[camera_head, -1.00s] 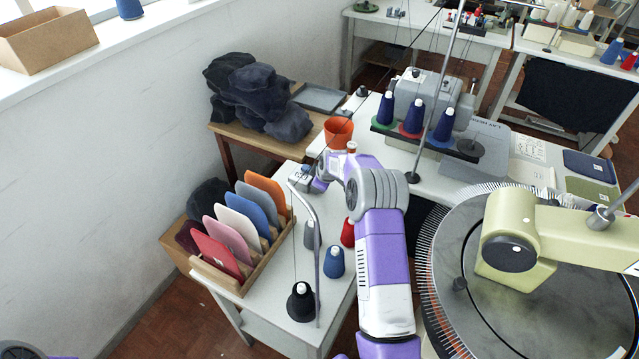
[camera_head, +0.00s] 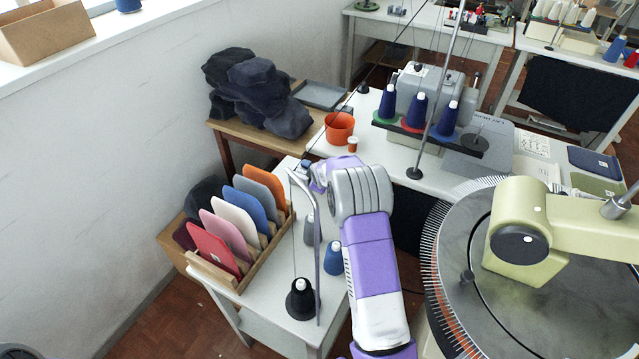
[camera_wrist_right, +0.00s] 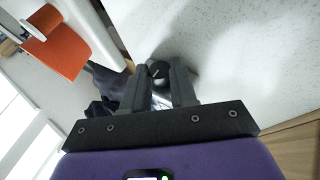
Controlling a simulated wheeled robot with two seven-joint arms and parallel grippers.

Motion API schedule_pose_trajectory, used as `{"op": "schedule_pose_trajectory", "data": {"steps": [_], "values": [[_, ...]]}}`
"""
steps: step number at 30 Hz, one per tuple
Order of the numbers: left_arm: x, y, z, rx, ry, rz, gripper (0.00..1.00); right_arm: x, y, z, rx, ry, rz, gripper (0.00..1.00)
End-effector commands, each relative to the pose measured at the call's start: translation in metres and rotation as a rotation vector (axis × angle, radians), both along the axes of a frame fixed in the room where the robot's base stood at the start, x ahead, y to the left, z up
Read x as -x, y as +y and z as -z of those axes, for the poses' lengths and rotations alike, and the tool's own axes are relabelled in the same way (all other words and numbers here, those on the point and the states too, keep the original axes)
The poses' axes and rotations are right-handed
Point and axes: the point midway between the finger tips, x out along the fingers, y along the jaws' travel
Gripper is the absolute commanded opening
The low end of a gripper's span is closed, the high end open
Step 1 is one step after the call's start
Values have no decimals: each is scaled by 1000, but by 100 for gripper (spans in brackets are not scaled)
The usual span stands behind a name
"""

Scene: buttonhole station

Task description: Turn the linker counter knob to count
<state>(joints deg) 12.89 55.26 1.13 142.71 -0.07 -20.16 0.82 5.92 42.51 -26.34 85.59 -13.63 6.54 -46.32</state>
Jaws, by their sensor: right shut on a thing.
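The knob (camera_wrist_right: 158,69) is a small dark round piece with a pale mark line, seen between my right gripper's dark fingers (camera_wrist_right: 172,80) in the right wrist view. The fingers are shut on it from both sides. Part of the counter shows as a pale patch (camera_wrist_right: 161,101) between the fingers, but its reading is not legible. In the head view my right arm reaches over the white table to the counter near its back left edge, and the wrist hides most of the counter and the knob. My left gripper is not in view.
A wooden rack (camera_head: 238,283) of coloured panels stands left of my right arm. A thin yarn stand (camera_head: 317,262), a black cone (camera_head: 300,300) and a blue cone (camera_head: 333,259) stand close by. The round linker (camera_head: 475,300) is at the right.

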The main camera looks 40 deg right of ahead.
Motion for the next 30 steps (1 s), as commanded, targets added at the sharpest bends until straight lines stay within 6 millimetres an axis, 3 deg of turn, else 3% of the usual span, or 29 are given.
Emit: {"op": "schedule_pose_trajectory", "data": {"steps": [6, 19, 20, 24, 30], "values": [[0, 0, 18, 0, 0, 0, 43, 1, 3, 4, 68, -33, -3, 0], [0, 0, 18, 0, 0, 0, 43, 2, 2, 2, 83, -42, -2, 0], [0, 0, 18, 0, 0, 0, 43, 2, 2, 2, 83, -42, -2, 32], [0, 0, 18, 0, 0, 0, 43, 2, 2, 2, 82, -42, -1, 53], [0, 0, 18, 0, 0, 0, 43, 2, 3, 3, 80, -40, -2, 53]]}}
